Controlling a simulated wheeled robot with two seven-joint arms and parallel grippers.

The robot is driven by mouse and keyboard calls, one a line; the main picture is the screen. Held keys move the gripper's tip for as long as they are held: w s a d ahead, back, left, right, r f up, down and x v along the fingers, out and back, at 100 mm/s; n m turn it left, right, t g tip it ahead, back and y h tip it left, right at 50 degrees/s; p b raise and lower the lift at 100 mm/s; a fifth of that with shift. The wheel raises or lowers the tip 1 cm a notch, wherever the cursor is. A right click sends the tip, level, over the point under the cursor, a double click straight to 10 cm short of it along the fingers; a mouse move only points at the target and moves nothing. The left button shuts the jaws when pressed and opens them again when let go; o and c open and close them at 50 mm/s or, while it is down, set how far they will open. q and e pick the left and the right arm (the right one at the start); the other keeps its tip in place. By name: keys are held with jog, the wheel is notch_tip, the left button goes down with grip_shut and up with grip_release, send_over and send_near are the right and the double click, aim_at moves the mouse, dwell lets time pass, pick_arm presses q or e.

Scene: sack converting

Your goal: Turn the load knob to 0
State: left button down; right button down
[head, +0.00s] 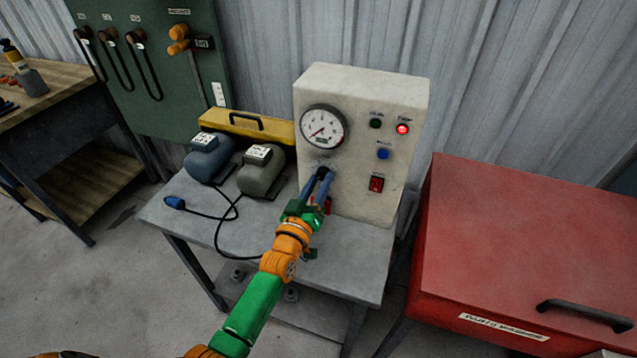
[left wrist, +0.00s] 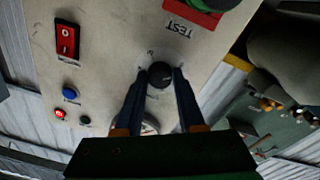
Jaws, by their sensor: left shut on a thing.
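The load knob (left wrist: 160,75) is a round black knob on the pale front panel of the tester box (head: 355,85). In the left wrist view it sits between the two dark fingers of my left gripper (left wrist: 161,72), which are shut on its sides. A small light mark shows on the knob's face, but the scale around it is too small to read. The gauge needle points to the lower left. My right gripper is not in view.
The panel has a lit red lamp (head: 403,129), a blue button (head: 383,154) and a red rocker switch (head: 376,184). Blue (head: 208,160) and grey (head: 260,172) motors stand left on the grey table (head: 175,215). A red cabinet (head: 530,230) is at the right.

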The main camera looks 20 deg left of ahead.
pick_arm(q)
jog(key=shift+r+n, duration=0.15)
jog(key=shift+n, duration=0.85)
jog(key=c, duration=0.5)
grip_release()
jog(key=s, duration=0.7)
jog(key=shift+a+f, duration=0.15)
jog(key=shift+f, duration=0.2)
